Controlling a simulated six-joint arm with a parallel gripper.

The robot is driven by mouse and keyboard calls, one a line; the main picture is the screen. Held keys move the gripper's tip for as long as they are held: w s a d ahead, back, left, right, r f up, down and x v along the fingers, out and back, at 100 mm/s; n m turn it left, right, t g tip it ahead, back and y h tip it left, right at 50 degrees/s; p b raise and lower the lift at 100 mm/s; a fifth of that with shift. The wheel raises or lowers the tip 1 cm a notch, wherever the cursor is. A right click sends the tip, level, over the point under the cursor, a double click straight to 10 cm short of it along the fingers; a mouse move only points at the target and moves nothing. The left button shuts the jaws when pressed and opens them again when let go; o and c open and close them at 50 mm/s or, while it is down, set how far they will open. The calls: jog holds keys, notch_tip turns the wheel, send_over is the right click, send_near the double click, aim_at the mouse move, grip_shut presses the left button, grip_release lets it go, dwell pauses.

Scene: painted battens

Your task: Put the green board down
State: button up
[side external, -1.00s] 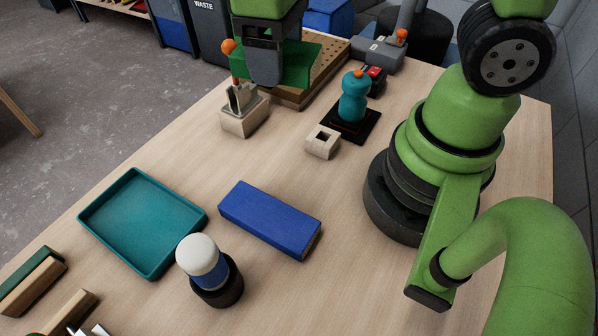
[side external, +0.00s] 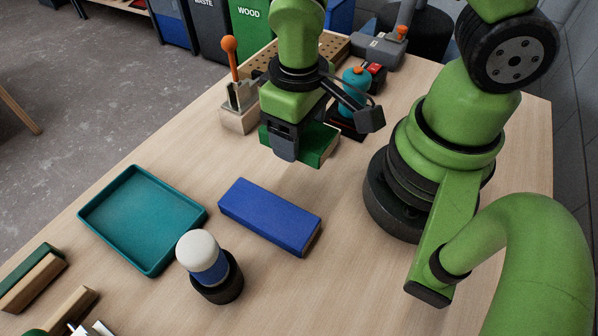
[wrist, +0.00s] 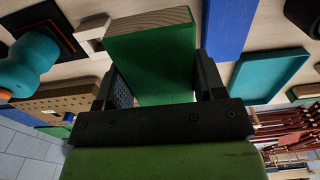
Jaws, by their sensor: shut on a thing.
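The green board (side external: 318,146) is between the jaws of my gripper (side external: 286,148), in the middle of the side view beyond the blue board. Its green face and bare wood end show in the wrist view (wrist: 152,55), with one black finger on each side. My gripper (wrist: 163,84) is shut on it. The board looks roughly level and low over the table; I cannot tell whether it touches the wood. Part of it is hidden behind the gripper in the side view.
A blue board (side external: 268,217) lies nearer, beside a teal tray (side external: 148,273) and a white-topped jar (side external: 208,265). An orange-knobbed tool (side external: 238,110) stands left of my gripper, and a teal bottle (side external: 354,82) behind it. Bare table lies between the gripper and blue board.

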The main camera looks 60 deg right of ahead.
aim_at(299, 180)
jog(key=shift+f, duration=4.4)
jog(key=shift+f, duration=0.15)
jog(key=o, duration=0.9)
jog(key=shift+o, duration=0.2)
notch_tip(299, 180, up, 12)
jog(key=shift+r, duration=0.25)
